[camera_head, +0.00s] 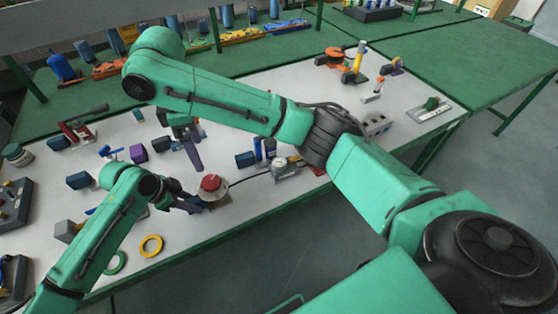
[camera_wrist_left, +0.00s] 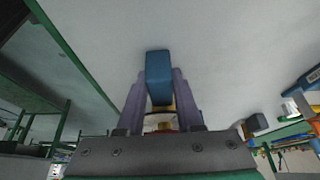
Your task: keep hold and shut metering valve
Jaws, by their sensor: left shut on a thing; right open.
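A round unit with a red top (camera_head: 211,183) stands on the light table top, with a dark hose running right from it to a small grey fitting (camera_head: 286,167). I cannot tell for certain which part is the metering valve. My left gripper (camera_head: 192,204) is at the left side of the red-topped unit, partly hidden by its own wrist. In the left wrist view its purple fingers (camera_wrist_left: 160,100) are shut on a blue piece (camera_wrist_left: 158,72), with yellow and red parts below it. My right gripper (camera_head: 191,150) is open, pointing down above the table, behind the red-topped unit.
Blue blocks (camera_head: 79,180) and a purple block (camera_head: 139,153) lie around the grippers. A yellow ring (camera_head: 151,246) and a green ring (camera_head: 115,263) lie near the front edge. My right arm spans the middle of the table. The right end holds several fittings and a green-handled plate (camera_head: 433,108).

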